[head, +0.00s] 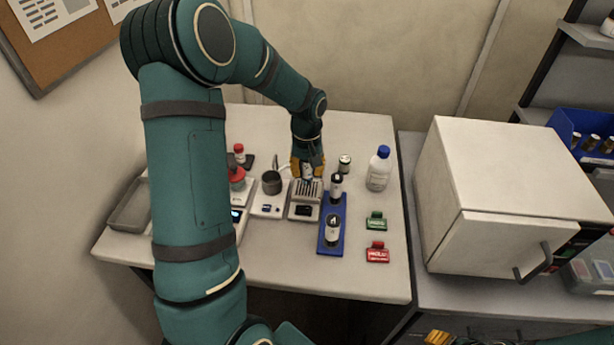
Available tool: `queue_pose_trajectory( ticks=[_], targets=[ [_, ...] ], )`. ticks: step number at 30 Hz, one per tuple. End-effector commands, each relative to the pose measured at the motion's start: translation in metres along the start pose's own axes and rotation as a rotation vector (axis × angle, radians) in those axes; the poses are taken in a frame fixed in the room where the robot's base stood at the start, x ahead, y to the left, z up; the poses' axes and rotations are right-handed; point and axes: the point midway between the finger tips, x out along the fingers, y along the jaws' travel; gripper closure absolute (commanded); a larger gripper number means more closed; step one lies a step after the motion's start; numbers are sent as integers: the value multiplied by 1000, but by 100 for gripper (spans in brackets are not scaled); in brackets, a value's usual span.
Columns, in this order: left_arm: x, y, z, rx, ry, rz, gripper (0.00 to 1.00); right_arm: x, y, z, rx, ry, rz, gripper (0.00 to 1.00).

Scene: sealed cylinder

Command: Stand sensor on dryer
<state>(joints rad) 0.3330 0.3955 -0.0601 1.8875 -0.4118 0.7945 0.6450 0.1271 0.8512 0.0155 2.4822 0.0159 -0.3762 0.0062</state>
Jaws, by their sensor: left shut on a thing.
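My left gripper (307,170) reaches down from above at the middle of the table, with its orange fingers close together. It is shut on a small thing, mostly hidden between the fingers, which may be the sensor. Directly below is a small grey ribbed unit with a dark front display (304,210), which may be the dryer. I cannot tell whether the held thing touches it. Part of my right gripper (438,338) shows in orange at the bottom edge; its fingers are cut off.
A blue tray (328,246) with two dark-and-white cylinders stands right of the ribbed unit. A blue-capped bottle (379,170), a small jar (345,163), and green (376,223) and red (377,253) tags are farther right. A white cabinet (500,190) stands beyond.

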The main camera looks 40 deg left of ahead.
Motion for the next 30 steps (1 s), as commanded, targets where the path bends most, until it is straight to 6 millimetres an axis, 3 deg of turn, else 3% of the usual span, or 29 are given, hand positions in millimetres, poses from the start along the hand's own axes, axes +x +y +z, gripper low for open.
queue_pose_trajectory(
  ticks=[5,17,18,19,30],
  targets=[
    [24,0,-1,0,-2,-1,100,3,1,1,-1,-3,0,53],
    [30,0,-1,0,0,0,100,6,2,3,-2,-5,-1,53],
    [29,0,-1,0,-1,0,56,5,2,3,-2,-5,-1,53],
    [28,0,0,0,-1,0,46,5,2,2,-1,-5,-1,53],
    [26,0,-1,0,0,0,46,3,1,2,-1,-4,0,53]
  ],
)
